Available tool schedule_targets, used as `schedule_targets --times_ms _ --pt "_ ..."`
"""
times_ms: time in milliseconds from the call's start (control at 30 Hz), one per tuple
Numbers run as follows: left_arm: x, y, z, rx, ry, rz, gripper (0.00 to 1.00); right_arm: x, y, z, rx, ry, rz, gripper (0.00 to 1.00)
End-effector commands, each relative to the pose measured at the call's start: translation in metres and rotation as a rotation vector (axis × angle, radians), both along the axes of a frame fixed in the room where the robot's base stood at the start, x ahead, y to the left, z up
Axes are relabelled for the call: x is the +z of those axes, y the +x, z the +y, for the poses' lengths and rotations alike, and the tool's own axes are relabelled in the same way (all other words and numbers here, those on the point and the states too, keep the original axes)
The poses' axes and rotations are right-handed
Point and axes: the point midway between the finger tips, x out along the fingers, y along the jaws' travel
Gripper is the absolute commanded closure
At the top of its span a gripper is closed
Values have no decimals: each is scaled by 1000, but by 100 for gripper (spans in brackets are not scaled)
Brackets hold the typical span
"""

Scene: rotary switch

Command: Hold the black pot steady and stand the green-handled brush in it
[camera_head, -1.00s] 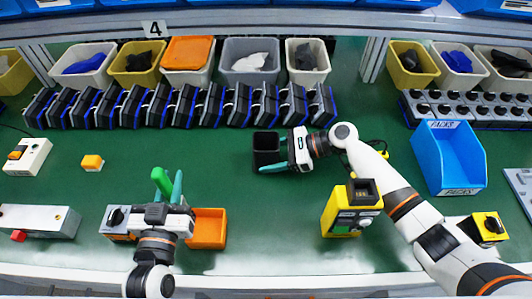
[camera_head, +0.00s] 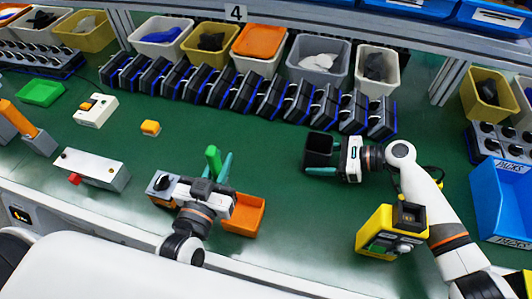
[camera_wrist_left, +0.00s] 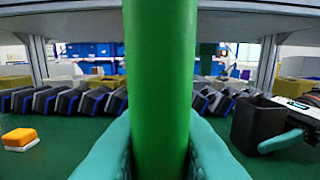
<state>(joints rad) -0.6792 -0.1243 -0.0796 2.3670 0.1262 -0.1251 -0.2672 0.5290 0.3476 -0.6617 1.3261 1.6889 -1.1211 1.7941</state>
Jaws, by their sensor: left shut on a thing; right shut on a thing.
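The green-handled brush (camera_head: 213,158) stands roughly upright in my left gripper (camera_head: 217,171), which is shut on its handle beside the orange tray. The handle also fills the middle of the left wrist view (camera_wrist_left: 160,90). The brush's lower end and bristles are hidden. The black pot (camera_head: 319,148) stands upright on the green table to the right of the brush and further back. My right gripper (camera_head: 335,161) is shut on it from the right; one teal finger shows along its near side. The pot also shows at the right of the left wrist view (camera_wrist_left: 250,122), apart from the brush.
An orange tray (camera_head: 244,214) and a grey switch box (camera_head: 162,185) flank my left gripper. A yellow device (camera_head: 390,232) stands in front of my right arm. A row of black-and-blue units (camera_head: 235,93) lines the back. The table between brush and pot is clear.

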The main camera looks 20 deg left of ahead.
Motion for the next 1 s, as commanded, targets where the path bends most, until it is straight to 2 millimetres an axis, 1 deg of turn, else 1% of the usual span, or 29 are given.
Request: schedule_targets --times_ms 133,267,367,400,500,567,600,700,800,900,1000 --pt "2 8 0 -22 1 -4 100 0 0 0 0 0 0 64" --pt "9 32 -6 -85 6 -7 100 0 0 0 0 0 0 64" --pt "23 59 -26 -164 6 -9 100 0 0 0 0 0 0 64" --pt "29 70 -37 -201 6 -9 100 0 0 0 0 0 0 64" --pt "48 93 -65 -296 9 -5 100 0 0 0 0 0 0 64" --pt "59 105 -82 -354 10 -3 100 0 0 0 0 0 0 64" --pt "68 112 -94 -394 12 -2 100 0 0 0 0 0 0 64" --pt "89 128 -121 -492 13 2 100 0 0 0 0 0 0 64" --pt "110 139 -147 -585 15 5 100 0 0 0 0 0 0 64" --pt "128 146 -169 -664 16 8 100 0 0 0 0 0 0 64" --pt "142 150 -185 -723 16 12 100 0 0 0 0 0 0 64"
